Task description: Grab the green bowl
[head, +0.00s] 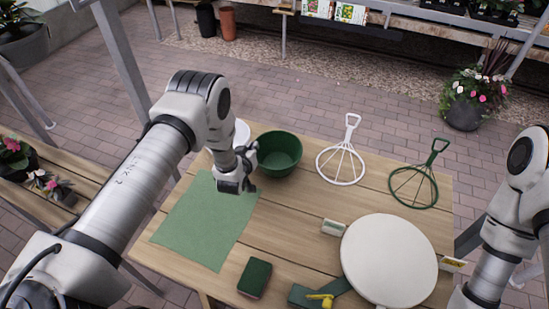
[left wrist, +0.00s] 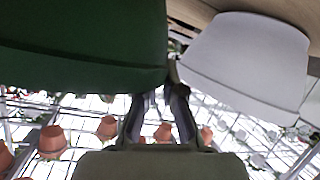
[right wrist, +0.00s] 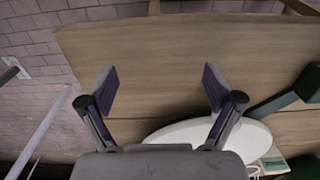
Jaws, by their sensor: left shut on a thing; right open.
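The green bowl (head: 280,153) stands at the back of the wooden table, left of the middle. My left gripper (head: 251,160) is at the bowl's left side, shut on its rim. In the left wrist view the green bowl (left wrist: 80,45) fills the upper left, with its edge at the left gripper's fingertips (left wrist: 160,96). My right gripper (right wrist: 160,88) is open and empty over the table in the right wrist view; its fingers are outside the head view.
A white bowl (head: 242,133) stands close behind my left gripper. A green mat (head: 205,222) lies at the left. White (head: 341,165) and green (head: 414,187) wire tools lie toward the right. A round white board (head: 389,260) and green sponge (head: 255,278) lie in front.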

